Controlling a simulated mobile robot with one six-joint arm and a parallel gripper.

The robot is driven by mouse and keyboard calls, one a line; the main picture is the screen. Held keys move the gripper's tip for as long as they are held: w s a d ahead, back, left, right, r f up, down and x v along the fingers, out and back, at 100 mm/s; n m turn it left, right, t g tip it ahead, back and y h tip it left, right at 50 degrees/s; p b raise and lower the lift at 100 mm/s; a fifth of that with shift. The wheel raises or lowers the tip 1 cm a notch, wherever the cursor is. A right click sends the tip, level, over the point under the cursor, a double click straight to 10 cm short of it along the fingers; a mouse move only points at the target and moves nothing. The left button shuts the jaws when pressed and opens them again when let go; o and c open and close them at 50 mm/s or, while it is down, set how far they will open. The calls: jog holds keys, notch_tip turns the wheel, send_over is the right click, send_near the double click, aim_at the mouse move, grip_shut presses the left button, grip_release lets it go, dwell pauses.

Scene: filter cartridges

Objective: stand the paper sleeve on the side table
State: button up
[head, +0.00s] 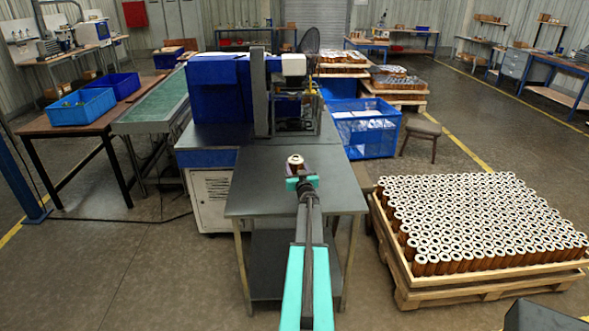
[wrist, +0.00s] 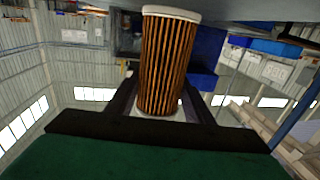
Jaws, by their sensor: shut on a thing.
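The paper sleeve, a brown pleated cartridge with white end caps, shows in the wrist view (wrist: 166,62) between the two dark fingers. In the head view its white top (head: 296,161) shows just beyond my gripper (head: 299,174). My gripper, also in the wrist view (wrist: 160,100), is shut on the sleeve. The sleeve looks upright over the dark grey metal table (head: 262,200) in front of the machine. I cannot tell whether its lower end touches the tabletop. Its lower part is hidden by my gripper in the head view.
A blue and white machine (head: 218,90) stands at the table's back edge. A pallet of cartridges (head: 480,288) is to the right, with a stool (head: 421,127) behind it. A wooden table (head: 60,124) with blue bins (head: 82,107) is at left. The metal tabletop around my gripper is clear.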

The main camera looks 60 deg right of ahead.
dwell(0.4)
jog(key=shift+f+b, duration=1.85)
jog(key=shift+b, duration=0.1)
jog(key=shift+a+p, duration=0.1)
jog(key=shift+p, duration=0.25)
dwell(1.0)
jog(key=shift+f+b, duration=0.35)
jog(key=shift+f, duration=0.3)
dwell(0.7)
jog(key=o, duration=1.2)
jog(key=shift+a, duration=0.1)
jog(key=shift+b+v, duration=1.5)
jog(key=shift+v, duration=5.35)
